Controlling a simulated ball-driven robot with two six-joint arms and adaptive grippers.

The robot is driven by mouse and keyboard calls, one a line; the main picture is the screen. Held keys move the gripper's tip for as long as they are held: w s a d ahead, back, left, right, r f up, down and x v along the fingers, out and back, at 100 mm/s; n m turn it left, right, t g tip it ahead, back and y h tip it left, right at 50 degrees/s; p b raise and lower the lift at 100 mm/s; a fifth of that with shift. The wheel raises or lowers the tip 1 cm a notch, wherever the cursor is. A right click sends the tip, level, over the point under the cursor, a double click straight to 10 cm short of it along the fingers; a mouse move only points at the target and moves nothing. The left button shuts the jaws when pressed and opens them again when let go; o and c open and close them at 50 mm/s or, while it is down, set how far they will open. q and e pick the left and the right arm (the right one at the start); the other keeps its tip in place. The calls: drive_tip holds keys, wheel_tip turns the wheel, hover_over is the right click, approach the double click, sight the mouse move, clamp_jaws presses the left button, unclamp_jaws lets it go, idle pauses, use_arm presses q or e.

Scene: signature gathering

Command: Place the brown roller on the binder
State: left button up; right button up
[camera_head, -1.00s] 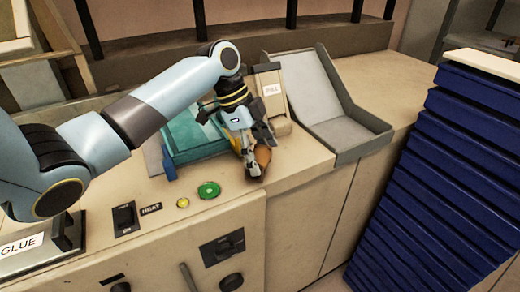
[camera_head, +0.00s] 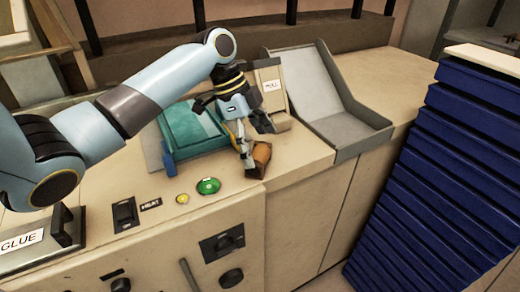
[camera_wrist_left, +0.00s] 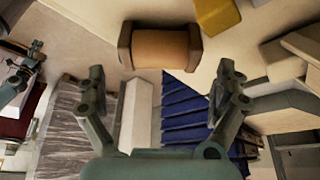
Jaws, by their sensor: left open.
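The brown roller (camera_head: 259,157), a cylinder with darker end pieces, lies on the beige counter at its front edge. It also shows at the top of the left wrist view (camera_wrist_left: 160,48). My left gripper (camera_head: 244,158) is beside its left end in the head view. In the wrist view the fingers (camera_wrist_left: 162,78) are spread with nothing between them, and the roller is beyond the fingertips. A teal flat device with a blue bar (camera_head: 190,128) stands behind and left; I cannot tell whether it alone is the binder. A grey gripper-like shape, perhaps my right gripper (camera_wrist_left: 28,65), shows at the wrist view's left.
A green button (camera_head: 208,187), a yellow button (camera_head: 183,199) and a HEAT switch (camera_head: 125,214) are on the counter front. A grey tray (camera_head: 340,129) and a PULL-labelled block (camera_head: 271,90) stand behind. Blue stacked pieces (camera_head: 430,190) rise at the right.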

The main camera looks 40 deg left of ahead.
use_arm(q)
drive_tip(key=b+v, duration=0.1)
drive_tip(key=v, duration=0.9)
drive_tip(key=shift+b, duration=0.35)
drive_tip(key=shift+s+a, duration=0.1)
